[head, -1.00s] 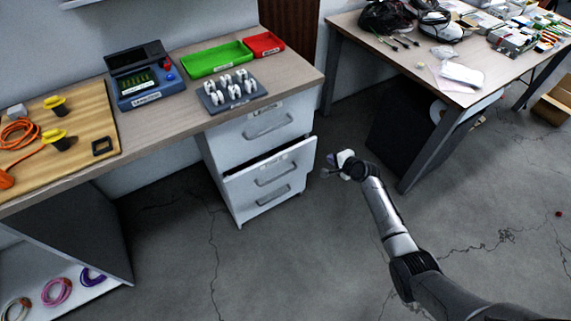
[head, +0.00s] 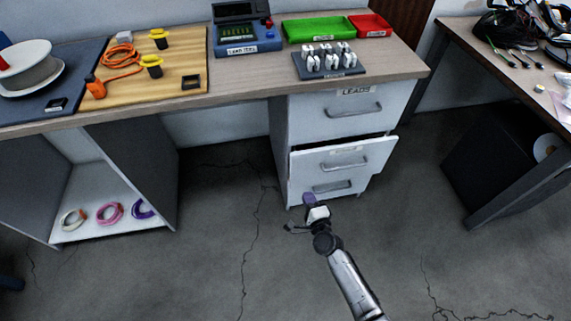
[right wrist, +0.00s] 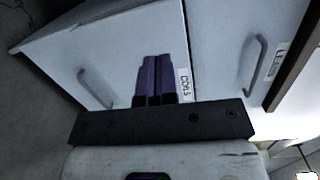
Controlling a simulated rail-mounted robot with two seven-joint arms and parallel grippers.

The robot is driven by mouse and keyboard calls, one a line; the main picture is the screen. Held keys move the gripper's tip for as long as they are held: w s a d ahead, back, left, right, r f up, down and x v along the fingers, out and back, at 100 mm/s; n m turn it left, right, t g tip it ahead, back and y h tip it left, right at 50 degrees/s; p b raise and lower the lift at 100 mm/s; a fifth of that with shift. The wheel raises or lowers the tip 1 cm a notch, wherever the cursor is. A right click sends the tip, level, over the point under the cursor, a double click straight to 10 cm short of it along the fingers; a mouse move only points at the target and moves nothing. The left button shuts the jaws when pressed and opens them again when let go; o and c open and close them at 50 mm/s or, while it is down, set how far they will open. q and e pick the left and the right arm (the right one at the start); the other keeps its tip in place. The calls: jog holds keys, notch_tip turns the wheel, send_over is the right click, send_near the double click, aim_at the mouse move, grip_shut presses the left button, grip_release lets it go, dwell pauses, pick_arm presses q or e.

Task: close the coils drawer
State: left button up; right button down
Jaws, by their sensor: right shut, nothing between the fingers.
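The coils drawer (head: 305,165) is the middle drawer of the white drawer unit and stands partly out, with a dark gap along its top. In the right wrist view, the coils drawer front (right wrist: 110,50) shows its COILS label and a bar handle (right wrist: 95,88). My right gripper (head: 309,199) is low in front of the unit, near the drawer's lower left. Its purple fingers (right wrist: 158,75) are shut and empty, pointing toward the drawer front beside the label; I cannot tell whether they touch it. My left gripper is not in view.
The LEADS drawer (head: 335,108) above is shut, as is the bottom drawer (head: 332,188). The worktop (head: 240,88) above holds a green tray (head: 320,29), a red tray (head: 370,25) and a grey rack (head: 330,65).

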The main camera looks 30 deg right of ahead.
jog(key=d+h, duration=0.2)
jog(key=b, duration=0.6)
send_near(302, 158)
jog(key=x, duration=0.6)
jog(key=shift+f, duration=0.1)
jog(key=shift+x, duration=0.75)
